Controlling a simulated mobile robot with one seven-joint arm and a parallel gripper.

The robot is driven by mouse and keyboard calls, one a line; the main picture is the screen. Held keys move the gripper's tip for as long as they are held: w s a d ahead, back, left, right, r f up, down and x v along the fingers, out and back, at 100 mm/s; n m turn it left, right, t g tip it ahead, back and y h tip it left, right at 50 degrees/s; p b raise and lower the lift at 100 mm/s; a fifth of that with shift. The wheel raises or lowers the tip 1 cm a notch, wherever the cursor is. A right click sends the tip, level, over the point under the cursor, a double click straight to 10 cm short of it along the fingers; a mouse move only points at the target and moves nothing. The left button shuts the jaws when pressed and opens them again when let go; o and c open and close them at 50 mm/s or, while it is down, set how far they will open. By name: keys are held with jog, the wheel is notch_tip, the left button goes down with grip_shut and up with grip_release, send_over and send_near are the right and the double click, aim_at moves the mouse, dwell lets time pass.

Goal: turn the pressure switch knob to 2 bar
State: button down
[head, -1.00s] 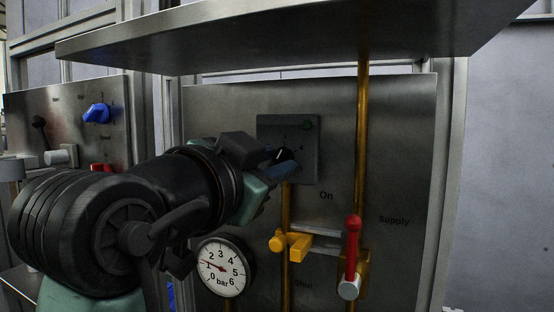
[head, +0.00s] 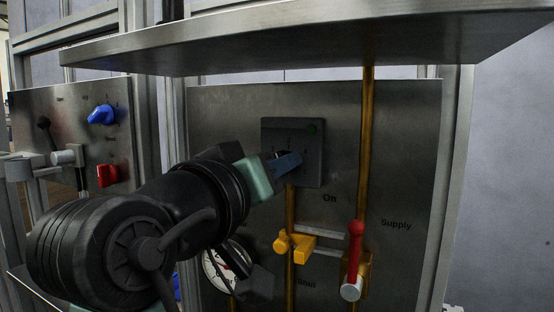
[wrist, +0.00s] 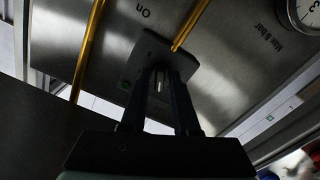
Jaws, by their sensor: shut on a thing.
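The pressure switch is a dark grey box (head: 313,150) on the steel panel, with a small green light (head: 312,129) at its upper right. My gripper (head: 288,163) reaches it from the left, with its fingers at the front of the box. In the wrist view my gripper (wrist: 160,82) is shut on the knob (wrist: 160,79), a small piece with a light streak between the fingertips. The switch box (wrist: 146,50) is behind it there. In the head view the fingers hide the knob, so its setting cannot be read.
A steel shelf (head: 300,38) overhangs the panel. A brass pipe (head: 367,150), a yellow valve handle (head: 294,246) and a red lever (head: 355,255) are below and right. The gauge (head: 212,272) is partly covered by my arm. A blue knob (head: 101,115) is on the left panel.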

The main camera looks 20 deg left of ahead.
jog(key=shift+n+p, duration=0.9)
jog(key=shift+n, duration=2.4)
jog(key=shift+f, duration=0.1)
jog(key=c, duration=0.9)
grip_release()
jog(key=s+b, duration=0.2)
jog(key=s, duration=0.4)
jog(key=s+b, duration=0.3)
jog(key=s, duration=0.4)
jog(key=shift+a, duration=0.2)
